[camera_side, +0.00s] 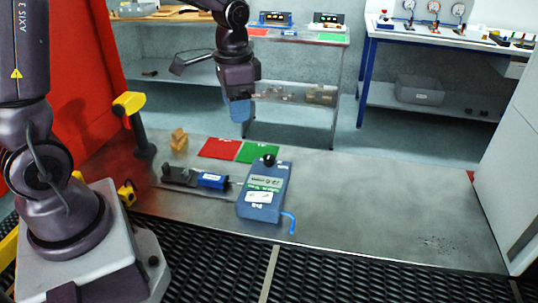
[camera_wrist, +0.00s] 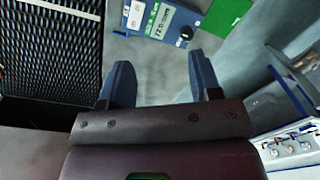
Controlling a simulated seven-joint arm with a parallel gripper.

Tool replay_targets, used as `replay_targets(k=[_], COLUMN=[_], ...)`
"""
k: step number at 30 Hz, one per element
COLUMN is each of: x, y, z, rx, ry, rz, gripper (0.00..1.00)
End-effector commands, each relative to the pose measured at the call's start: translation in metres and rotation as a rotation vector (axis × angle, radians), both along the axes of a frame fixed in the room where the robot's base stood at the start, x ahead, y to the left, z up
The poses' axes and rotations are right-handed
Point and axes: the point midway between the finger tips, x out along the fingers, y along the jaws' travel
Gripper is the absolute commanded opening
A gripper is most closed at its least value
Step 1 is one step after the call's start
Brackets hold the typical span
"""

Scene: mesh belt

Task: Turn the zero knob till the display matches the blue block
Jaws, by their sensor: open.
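The blue instrument box (camera_side: 263,206) lies on the metal worktop. It has a green panel, a pale display (camera_side: 265,183) and a black knob (camera_side: 269,161) at its far end. In the wrist view the display (camera_wrist: 162,23) seems to read about 12.0, but the digits are small; the knob (camera_wrist: 186,31) shows beside it. A blue block (camera_side: 213,181) with a white label sits at the end of a dark fixture left of the box; its marking is unreadable. My gripper (camera_side: 238,108) hangs above and behind the box, apart from it. Its blue fingers (camera_wrist: 162,82) are spread and empty.
A red mat (camera_side: 219,148) and a green mat (camera_side: 257,152) lie behind the box. Black mesh belt (camera_side: 350,280) runs along the front. The worktop right of the box is clear.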

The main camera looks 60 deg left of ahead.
Motion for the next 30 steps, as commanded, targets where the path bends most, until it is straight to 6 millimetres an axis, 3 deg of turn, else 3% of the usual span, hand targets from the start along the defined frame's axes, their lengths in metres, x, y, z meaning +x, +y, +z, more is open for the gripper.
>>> replay_targets(k=[3, 7, 9, 12, 20, 30], x=[0.032, 0.061, 0.077, 0.094, 0.096, 0.096], y=[0.015, 0.026, 0.030, 0.032, 0.034, 0.035], z=[-0.036, -0.064, -0.073, -0.063, -0.068, -0.131], rx=[-0.029, -0.053, -0.055, -0.027, -0.014, -0.016], ry=[0.055, 0.069, 0.056, 0.019, 0.020, 0.024], rz=[-0.146, -0.326, -0.442, -0.581, -0.711, -0.709], gripper=[0.58, 0.58, 0.58, 0.58, 0.58, 0.58])
